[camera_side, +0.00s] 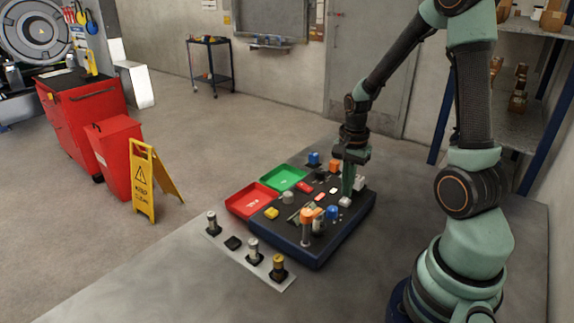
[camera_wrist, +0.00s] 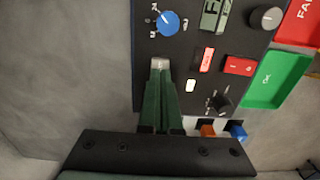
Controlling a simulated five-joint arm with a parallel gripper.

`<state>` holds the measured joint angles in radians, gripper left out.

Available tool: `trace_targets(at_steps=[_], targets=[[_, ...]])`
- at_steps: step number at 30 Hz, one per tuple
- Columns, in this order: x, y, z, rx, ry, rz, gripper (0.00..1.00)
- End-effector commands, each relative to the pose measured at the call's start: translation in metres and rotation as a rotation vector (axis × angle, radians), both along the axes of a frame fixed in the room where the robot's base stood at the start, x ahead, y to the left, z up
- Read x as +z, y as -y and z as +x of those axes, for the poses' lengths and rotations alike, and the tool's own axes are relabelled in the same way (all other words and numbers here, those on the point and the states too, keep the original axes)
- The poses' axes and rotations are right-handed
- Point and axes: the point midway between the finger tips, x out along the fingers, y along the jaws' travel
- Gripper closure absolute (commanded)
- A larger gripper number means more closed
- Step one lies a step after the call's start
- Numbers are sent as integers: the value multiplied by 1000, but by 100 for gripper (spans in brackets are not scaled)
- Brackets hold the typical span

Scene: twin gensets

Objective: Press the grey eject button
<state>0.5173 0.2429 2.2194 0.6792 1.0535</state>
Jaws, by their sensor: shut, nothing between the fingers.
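The grey eject button (camera_wrist: 161,62) is a small light block at the edge of the dark panel (camera_wrist: 148,90) in the wrist view. My gripper (camera_wrist: 160,73) is shut and empty, with its fingertips right at the button and covering part of it. In the side view my gripper (camera_side: 348,193) points down at the panel's right side, and the pale button (camera_side: 345,202) shows just below its tips. I cannot tell whether the tips touch the button or whether it is pushed in.
A blue knob (camera_wrist: 167,22), a red rocker (camera_wrist: 240,66), a white button (camera_wrist: 190,86) and a black knob (camera_wrist: 218,103) are close by on the panel. Green (camera_side: 287,178) and red (camera_side: 250,199) trays adjoin the panel's left side.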

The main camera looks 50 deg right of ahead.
Motion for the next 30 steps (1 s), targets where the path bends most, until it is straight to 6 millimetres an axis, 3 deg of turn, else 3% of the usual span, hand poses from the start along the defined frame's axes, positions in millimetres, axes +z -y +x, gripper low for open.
trace_targets(at_steps=[30], targets=[[-14, 0, 0, 0, -1, 1, 100]])
